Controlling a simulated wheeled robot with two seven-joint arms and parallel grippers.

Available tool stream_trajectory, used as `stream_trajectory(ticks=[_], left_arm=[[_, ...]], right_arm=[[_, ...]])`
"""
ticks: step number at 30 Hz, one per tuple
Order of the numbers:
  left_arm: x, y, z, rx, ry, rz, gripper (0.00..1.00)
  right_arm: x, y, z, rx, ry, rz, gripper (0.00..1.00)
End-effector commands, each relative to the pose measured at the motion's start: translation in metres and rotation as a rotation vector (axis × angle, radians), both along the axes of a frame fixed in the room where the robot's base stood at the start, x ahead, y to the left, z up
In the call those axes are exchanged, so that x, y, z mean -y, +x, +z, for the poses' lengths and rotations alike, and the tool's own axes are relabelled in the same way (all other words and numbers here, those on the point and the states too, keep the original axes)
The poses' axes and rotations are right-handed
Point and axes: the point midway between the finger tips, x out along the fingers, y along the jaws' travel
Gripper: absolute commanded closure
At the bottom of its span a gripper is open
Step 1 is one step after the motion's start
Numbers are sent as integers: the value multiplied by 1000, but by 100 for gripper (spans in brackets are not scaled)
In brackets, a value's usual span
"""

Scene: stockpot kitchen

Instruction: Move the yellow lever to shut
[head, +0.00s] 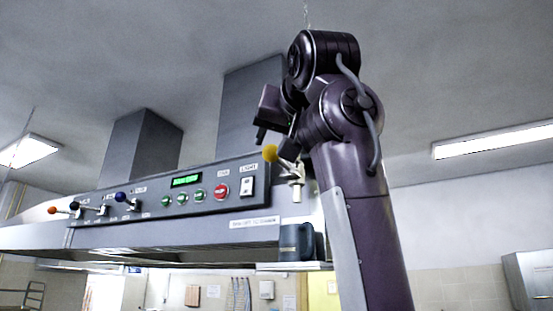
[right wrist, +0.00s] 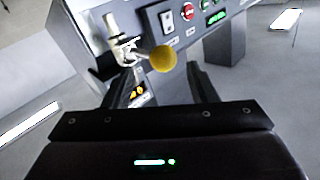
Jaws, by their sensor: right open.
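The yellow lever's ball knob (head: 270,153) sticks out at the right end of the hood's control panel, on a pale metal valve (head: 296,188). The lever's knob (right wrist: 163,58) also shows in the right wrist view, just beyond and between the fingers, with the valve (right wrist: 118,45) to its left. My right gripper (head: 262,135) is just above the knob in the head view. In the right wrist view the gripper (right wrist: 154,80) has its fingers apart with nothing held. I cannot tell whether a finger touches the knob. My left gripper is in neither view.
A dark mug (head: 296,242) stands on a shelf below the valve. Grey ducts (head: 145,150) rise behind the panel.

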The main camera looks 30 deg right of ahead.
Motion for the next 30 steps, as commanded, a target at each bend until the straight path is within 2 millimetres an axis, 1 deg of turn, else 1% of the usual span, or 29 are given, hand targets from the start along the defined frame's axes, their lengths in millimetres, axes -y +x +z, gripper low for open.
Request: stream_trajectory(ticks=[1,3,7,15,17,18,20,23,24,26,27,29,30], left_arm=[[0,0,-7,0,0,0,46],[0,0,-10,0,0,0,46],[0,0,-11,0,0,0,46],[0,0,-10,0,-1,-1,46],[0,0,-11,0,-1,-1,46],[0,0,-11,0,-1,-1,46],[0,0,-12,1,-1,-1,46],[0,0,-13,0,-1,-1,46],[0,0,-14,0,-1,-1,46],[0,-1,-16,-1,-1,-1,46],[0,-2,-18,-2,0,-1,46],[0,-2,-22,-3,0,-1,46],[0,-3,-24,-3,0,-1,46]], right_arm=[[-3,-8,-2,2,-1,1,48],[-5,-15,-2,0,0,1,48],[-7,-22,-1,0,-1,1,48],[-8,-22,0,-1,-1,1,48],[-8,-19,-3,-7,-2,1,48],[-8,-13,-7,-14,-4,2,48],[-9,5,-20,-37,-12,7,48],[-12,53,-59,-99,-34,22,48],[-14,78,-83,-133,-44,30,48],[-17,117,-124,-188,-62,46,48],[-18,145,-157,-227,-74,57,48],[-18,188,-207,-285,-87,72,48],[-18,212,-238,-318,-97,82,48]])
